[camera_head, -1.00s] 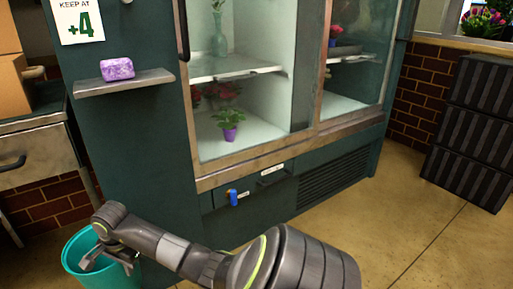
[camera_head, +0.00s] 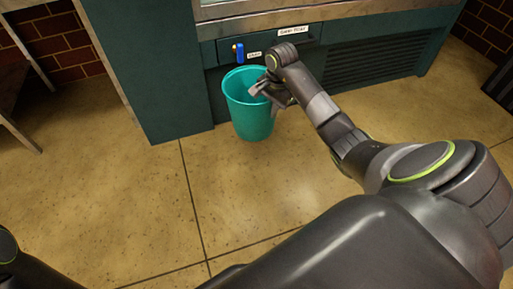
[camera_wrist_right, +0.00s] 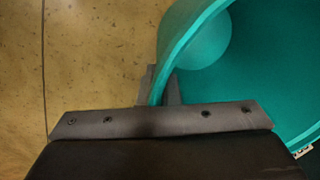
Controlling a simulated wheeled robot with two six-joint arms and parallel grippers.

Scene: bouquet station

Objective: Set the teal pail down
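The teal pail (camera_head: 248,117) is upright in front of the green cooler base, below the blue drain tap (camera_head: 238,52). It looks empty inside. I cannot tell whether its bottom touches the floor. My right gripper (camera_head: 262,88) is at the pail's right rim. In the right wrist view the pail (camera_wrist_right: 262,75) fills the upper right, and its rim passes between the fingers of the gripper (camera_wrist_right: 160,88), which are closed on it. My left gripper is out of view; only a bit of my left arm shows at the bottom left.
The cooler's base (camera_head: 170,100) stands close behind the pail, with a vent grille (camera_head: 375,60) to the right. The tiled floor (camera_head: 110,200) in front and to the left is clear. Metal table legs (camera_head: 22,130) stand at the far left.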

